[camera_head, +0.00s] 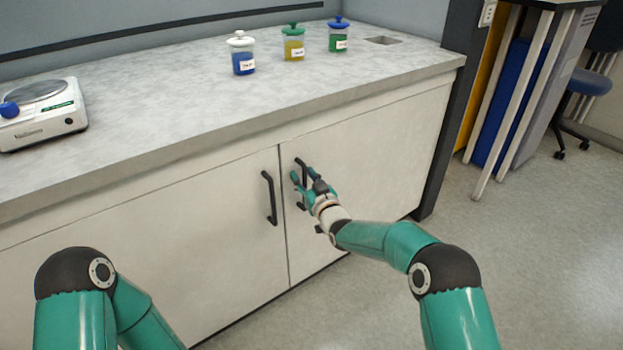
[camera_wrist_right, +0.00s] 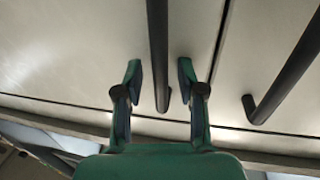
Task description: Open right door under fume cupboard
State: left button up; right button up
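The right door (camera_head: 385,140) under the fume cupboard is a pale panel that looks shut, flush with the left door (camera_head: 170,250). Its black vertical handle (camera_head: 301,163) is partly hidden by my right gripper (camera_head: 304,178). In the right wrist view the handle (camera_wrist_right: 157,40) runs between the two fingers of my right gripper (camera_wrist_right: 160,75). The fingers are spread, one on each side of the bar, with gaps on both sides. My left arm shows at the lower left of the head view, but its gripper is out of view.
The left door's handle (camera_head: 269,197) is close by, across the seam; it also shows in the right wrist view (camera_wrist_right: 285,75). Three lidded jars (camera_head: 293,48) and a balance (camera_head: 45,118) stand on the worktop (camera_head: 190,100). The floor (camera_head: 520,250) to the right is clear.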

grip_shut()
dwell(0.3)
